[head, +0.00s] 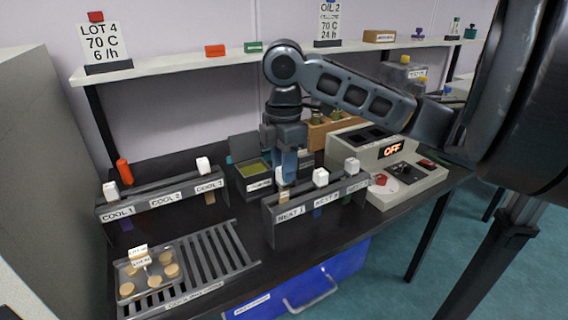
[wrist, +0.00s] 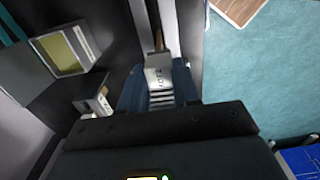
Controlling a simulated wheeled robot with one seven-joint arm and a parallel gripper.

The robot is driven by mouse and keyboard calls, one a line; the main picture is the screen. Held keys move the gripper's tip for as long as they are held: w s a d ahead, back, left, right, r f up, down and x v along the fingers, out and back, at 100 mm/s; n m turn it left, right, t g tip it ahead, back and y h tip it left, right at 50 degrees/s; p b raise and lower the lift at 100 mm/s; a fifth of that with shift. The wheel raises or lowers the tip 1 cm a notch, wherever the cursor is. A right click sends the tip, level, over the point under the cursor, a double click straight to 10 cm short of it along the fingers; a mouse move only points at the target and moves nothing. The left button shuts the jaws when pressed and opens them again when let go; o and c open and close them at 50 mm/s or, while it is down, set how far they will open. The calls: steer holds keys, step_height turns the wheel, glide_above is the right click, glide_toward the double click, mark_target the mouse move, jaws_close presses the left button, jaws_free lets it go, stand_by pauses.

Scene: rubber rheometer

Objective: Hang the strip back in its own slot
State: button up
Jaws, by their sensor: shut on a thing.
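My gripper (head: 288,170) points down over the REST 1 end of the rest rack (head: 268,222). In the wrist view its blue fingers (wrist: 158,92) are closed on the white tag (wrist: 158,74) of a strip. Lettering on the tag is too small to read surely. A tan-brown bit of the strip (wrist: 158,40) shows beyond the tag, between the two rack rails (wrist: 143,22). In the head view the fingers largely hide the held strip, and I cannot tell whether it is seated. White-tagged strips hang at REST 2 (head: 320,177) and REST 3 (head: 352,166).
The cool rack (head: 160,203) at left holds tagged strips at COOL 1 (head: 110,189) and COOL 3 (head: 204,164); COOL 2 looks empty. A slotted grille (head: 237,245) and a tray of tan discs (head: 128,272) lie in front. An instrument reading OFF (head: 428,180) stands right.

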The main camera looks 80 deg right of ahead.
steer(key=shift+f+b, duration=1.55)
steer(key=shift+f, duration=0.45)
steer(key=o, duration=1.1)
steer(key=shift+r, duration=0.1)
step_height(320, 180, up, 6)
steer(key=p, duration=0.5)
